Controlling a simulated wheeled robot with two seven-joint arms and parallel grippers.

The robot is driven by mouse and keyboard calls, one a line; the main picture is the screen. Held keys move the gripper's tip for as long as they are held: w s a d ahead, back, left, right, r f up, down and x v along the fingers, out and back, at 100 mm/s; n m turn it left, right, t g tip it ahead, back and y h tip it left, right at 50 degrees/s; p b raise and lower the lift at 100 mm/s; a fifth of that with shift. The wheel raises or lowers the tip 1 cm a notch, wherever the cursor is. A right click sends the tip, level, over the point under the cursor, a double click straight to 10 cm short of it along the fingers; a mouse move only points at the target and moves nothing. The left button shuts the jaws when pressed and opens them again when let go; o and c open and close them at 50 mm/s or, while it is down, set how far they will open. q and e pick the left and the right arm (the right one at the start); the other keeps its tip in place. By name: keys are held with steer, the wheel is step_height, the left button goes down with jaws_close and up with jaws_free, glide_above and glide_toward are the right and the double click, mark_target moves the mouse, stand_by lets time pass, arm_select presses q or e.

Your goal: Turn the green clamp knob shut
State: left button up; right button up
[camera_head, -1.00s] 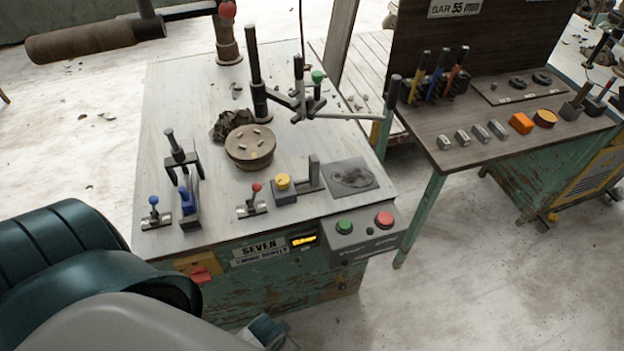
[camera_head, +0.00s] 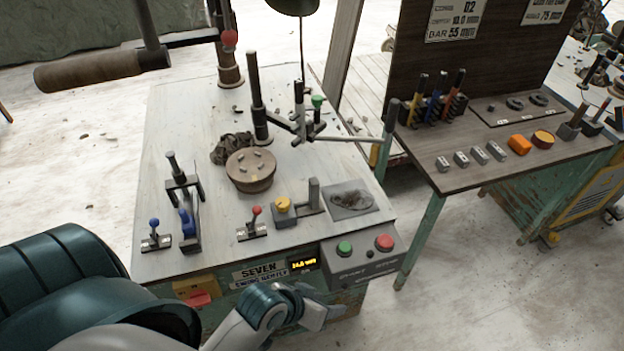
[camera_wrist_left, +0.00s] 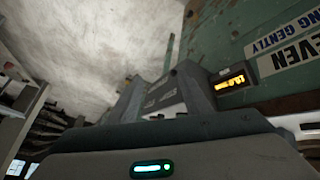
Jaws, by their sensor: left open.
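The green clamp knob (camera_head: 318,101) sits atop a short dark post on the jointed clamp arm (camera_head: 345,139), above the back right of the worktable. My left gripper (camera_head: 322,308) is low in front of the table, below the control box and well apart from the knob. The fingers are small and partly blurred in the head view. In the left wrist view the open left gripper (camera_wrist_left: 163,90) has nothing visible between its fingers, with the table's green front beside it. The knob does not show there. My right gripper is not in view.
A tall dark post (camera_head: 257,95) and a round brown block (camera_head: 250,170) stand left of the clamp arm. Small levers line the table's front left. The control box (camera_head: 362,262) has green and red buttons. A brown side table (camera_head: 455,165) is at right.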

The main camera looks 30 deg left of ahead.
arm_select(q)
steer(key=w+d+r+n+t+h, duration=0.1)
steer(key=w+d+r+n+t, duration=0.1)
steer(key=w+r+n+t, duration=0.55)
steer(key=w+d+r+n+t+h, duration=0.1)
steer(key=w+r+n+t+h, duration=0.1)
steer(key=w+r, duration=0.9)
steer(key=w+a+r+n+t+y, duration=0.55)
steer(key=w+a+n+y, duration=0.25)
steer(key=w+n, duration=0.45)
steer(key=w+a+f+n+g+y, duration=0.1)
steer(key=a+n+g+y, duration=0.5)
steer(key=n, duration=0.6)
steer(key=w+a+f+n+g+y, duration=0.1)
steer(key=w+a+n+g+y, duration=0.3)
steer(key=n, duration=0.8)
steer(key=a+g+y, duration=0.2)
steer(key=a+y, duration=0.1)
steer(key=shift+a+f+n, duration=0.25)
steer(key=shift+n, duration=0.15)
steer(key=shift+r, duration=0.1)
